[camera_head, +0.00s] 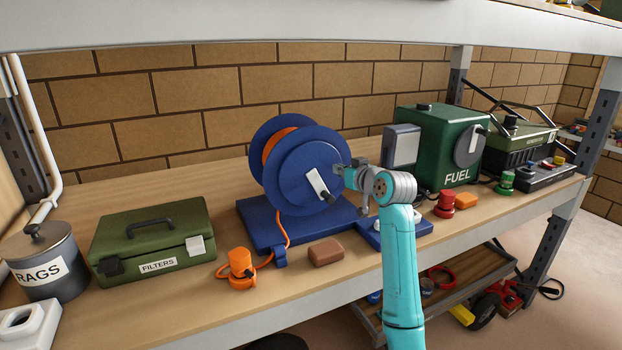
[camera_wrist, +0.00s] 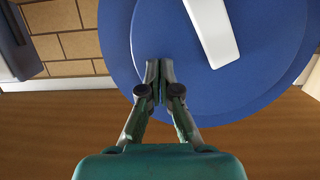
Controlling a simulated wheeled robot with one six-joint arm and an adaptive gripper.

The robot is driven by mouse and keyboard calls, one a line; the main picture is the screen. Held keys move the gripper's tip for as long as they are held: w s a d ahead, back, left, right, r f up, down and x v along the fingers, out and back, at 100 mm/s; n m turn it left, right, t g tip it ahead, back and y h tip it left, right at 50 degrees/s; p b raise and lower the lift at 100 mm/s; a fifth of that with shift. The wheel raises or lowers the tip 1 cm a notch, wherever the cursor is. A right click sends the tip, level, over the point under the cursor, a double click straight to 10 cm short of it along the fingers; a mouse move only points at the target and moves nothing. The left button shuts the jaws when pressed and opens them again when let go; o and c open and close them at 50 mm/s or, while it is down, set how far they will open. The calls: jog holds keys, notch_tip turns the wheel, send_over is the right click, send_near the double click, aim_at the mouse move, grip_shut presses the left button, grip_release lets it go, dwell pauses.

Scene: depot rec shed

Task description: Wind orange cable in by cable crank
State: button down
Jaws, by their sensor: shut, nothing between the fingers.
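A blue cable reel (camera_head: 290,180) stands on a blue base (camera_head: 258,230) on the workbench, with orange cable (camera_head: 276,148) wound between its discs. A white crank arm (camera_head: 318,183) with a dark knob sits at the middle of the front disc; the white arm also shows in the wrist view (camera_wrist: 213,30). The cable's free end runs down past the base to an orange plug (camera_head: 240,266) on the bench. My gripper (camera_head: 340,170) is at the right side of the front disc, right of the crank. In the wrist view its fingers (camera_wrist: 160,68) are together and empty, in front of the blue disc.
A brown block (camera_head: 325,251) lies in front of the base. A green FILTERS box (camera_head: 153,238) and a RAGS can (camera_head: 45,262) stand left. A shelf edge crosses above.

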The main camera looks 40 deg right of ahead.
aim_at(330, 185)
jog(key=shift+d+f, duration=0.15)
jog(key=shift+f, duration=0.55)
jog(key=shift+f, duration=1.1)
jog(key=shift+a+f, duration=0.1)
jog(key=shift+a, duration=0.1)
jog(key=shift+w+a+f, duration=0.1)
jog(key=shift+a+f, duration=0.25)
jog(key=shift+f, duration=0.5)
